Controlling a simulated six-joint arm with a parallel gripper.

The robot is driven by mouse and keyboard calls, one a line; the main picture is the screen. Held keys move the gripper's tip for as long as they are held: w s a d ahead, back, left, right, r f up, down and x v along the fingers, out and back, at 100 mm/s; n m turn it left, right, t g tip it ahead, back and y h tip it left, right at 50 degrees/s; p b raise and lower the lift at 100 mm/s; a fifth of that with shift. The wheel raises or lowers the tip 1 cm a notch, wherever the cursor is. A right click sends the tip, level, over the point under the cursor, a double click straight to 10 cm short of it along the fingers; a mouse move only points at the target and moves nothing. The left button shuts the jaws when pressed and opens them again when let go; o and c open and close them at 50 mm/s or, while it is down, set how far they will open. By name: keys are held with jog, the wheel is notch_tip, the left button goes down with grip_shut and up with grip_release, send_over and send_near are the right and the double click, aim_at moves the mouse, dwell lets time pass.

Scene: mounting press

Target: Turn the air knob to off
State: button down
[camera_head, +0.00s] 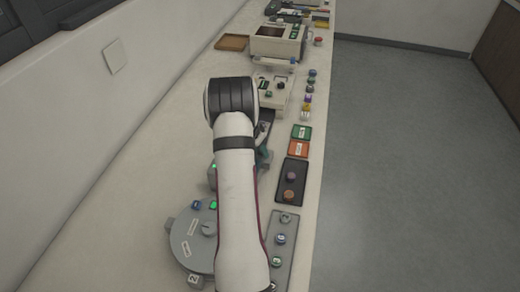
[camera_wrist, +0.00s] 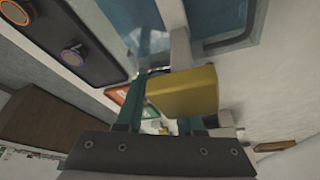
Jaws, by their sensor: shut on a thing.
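A yellow block-like part (camera_wrist: 182,92) shows large in the wrist view, at the green fingers of my gripper (camera_wrist: 165,95). My gripper is shut on this part, which looks like a knob or handle; no label on it is readable, so I cannot confirm that it is the air knob or read its setting. The right finger is partly hidden behind it. In the head view, a little of my gripper (camera_head: 262,158) shows beside my arm, low at the bench. The part it holds is hidden there by my arm.
A black tray with round pieces (camera_head: 291,186), an orange tray (camera_head: 299,148) and a green tray (camera_head: 302,131) lie along the bench's right edge. A grey round device (camera_head: 186,222) and a grey tray (camera_head: 284,218) stand nearer. A cream machine (camera_head: 277,43) stands farther back. The bench's left is clear.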

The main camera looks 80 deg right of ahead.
jog(key=shift+s+n+t+h, duration=0.1)
jog(key=shift+n+t+h, duration=0.35)
jog(key=shift+n, duration=1.15)
jog(key=c, duration=0.5)
grip_release()
jog(key=v, duration=1.5)
jog(key=shift+s+d+r, duration=0.1)
jog(key=shift+s+r, duration=0.05)
jog(key=shift+r, duration=0.35)
jog(key=shift+d+y, duration=0.1)
jog(key=shift+y, duration=0.15)
